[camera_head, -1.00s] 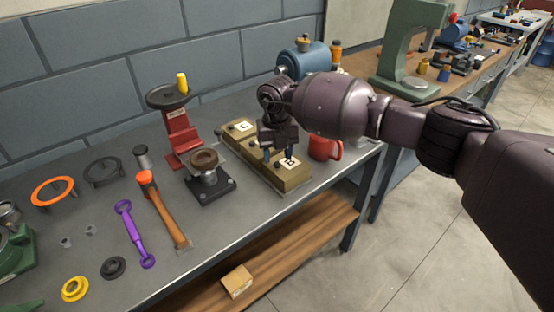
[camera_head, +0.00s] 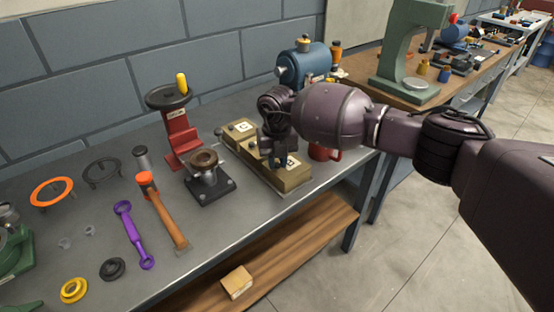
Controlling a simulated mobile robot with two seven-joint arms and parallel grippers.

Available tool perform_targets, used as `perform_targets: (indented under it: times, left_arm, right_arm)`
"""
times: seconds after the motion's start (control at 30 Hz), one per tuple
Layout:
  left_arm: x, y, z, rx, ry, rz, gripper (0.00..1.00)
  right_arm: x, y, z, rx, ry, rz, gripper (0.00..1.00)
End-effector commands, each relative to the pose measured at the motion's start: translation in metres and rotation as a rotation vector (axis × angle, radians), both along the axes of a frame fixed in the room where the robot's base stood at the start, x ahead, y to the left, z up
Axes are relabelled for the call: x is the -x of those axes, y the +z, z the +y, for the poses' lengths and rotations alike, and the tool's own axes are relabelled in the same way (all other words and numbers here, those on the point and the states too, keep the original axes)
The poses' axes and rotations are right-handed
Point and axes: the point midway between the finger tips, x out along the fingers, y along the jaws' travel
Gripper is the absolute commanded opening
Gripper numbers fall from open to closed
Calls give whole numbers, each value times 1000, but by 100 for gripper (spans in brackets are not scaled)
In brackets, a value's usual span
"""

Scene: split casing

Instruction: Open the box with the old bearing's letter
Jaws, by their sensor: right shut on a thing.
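A row of brass-coloured boxes (camera_head: 291,181) stands on the grey bench, with small knobs and white letter labels on top. The label at the far-left end (camera_head: 242,127) looks like a C; the label at the near-right end is mostly hidden behind my gripper. My right gripper (camera_head: 282,161) points down at the near-right box top and is shut on a small part there, probably the lid's knob; the fingers hide it. A brown ring-shaped part (camera_head: 204,158), perhaps the bearing, sits on a black-based stand (camera_head: 212,190); no letter is readable on it. My left gripper is not in view.
A red mug (camera_head: 322,152) is close to the right of the boxes. A red press (camera_head: 182,135), orange-headed hammer (camera_head: 162,210) and purple wrench (camera_head: 133,233) are left. The bench's front edge is near the boxes.

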Motion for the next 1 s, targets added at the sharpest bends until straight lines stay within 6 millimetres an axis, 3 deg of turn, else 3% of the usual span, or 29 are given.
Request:
perform_targets:
  times: [0.37,1.0]
  left_arm:
    - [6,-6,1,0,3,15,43]
    - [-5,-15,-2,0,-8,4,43]
  right_arm:
    - [-2,5,-3,-53,-3,38,0]
    - [-19,34,-26,-406,-3,294,0]
